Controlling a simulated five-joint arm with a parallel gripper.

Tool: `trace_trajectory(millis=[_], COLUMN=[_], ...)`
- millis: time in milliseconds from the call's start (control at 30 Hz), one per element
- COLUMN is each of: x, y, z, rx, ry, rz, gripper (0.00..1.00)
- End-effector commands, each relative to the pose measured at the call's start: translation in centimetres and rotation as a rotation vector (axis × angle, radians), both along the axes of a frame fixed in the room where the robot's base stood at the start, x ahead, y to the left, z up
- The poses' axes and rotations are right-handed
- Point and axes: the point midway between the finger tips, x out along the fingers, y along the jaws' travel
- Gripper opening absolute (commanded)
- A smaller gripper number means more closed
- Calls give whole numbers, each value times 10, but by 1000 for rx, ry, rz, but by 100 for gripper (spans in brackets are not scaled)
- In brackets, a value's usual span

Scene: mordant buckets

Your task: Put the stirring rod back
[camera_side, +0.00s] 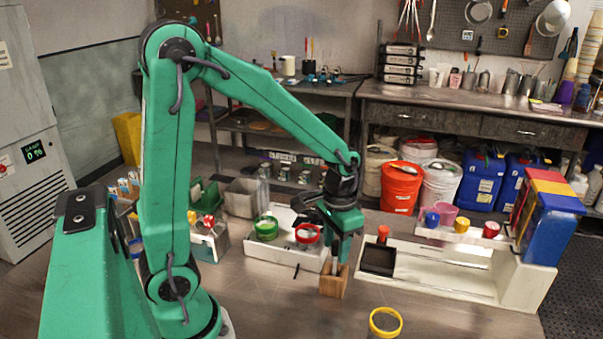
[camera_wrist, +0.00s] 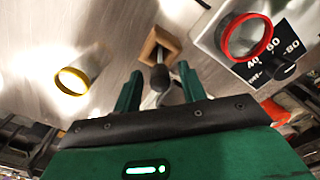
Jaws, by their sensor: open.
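My gripper (camera_side: 346,250) is open and hangs over a small square wooden holder (camera_side: 332,286) on the table. In the wrist view the gripper (camera_wrist: 157,82) has its two green fingers spread apart. A thin rod with a dark rounded end (camera_wrist: 160,77), which looks like the stirring rod, shows between the fingers, in line with the wooden holder (camera_wrist: 153,37). A clear gap shows between rod and fingers. I cannot tell how far the rod sits inside the holder; the side view shows only pale slivers at its top.
A white box with red-rimmed (camera_side: 307,234) and green-rimmed (camera_side: 266,229) jars stands behind left. The front table is mostly clear.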

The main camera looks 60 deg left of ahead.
Motion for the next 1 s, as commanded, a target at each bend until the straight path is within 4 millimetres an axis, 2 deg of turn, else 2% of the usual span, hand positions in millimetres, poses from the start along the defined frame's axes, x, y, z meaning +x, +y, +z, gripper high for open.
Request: trace_trajectory(millis=[267,700,1000], x=[1,0,0], y=[0,0,0], z=[30,99,118], rx=[0,0,0], ry=[-4,-3,0], rz=[0,0,0], gripper=[41,41,41])
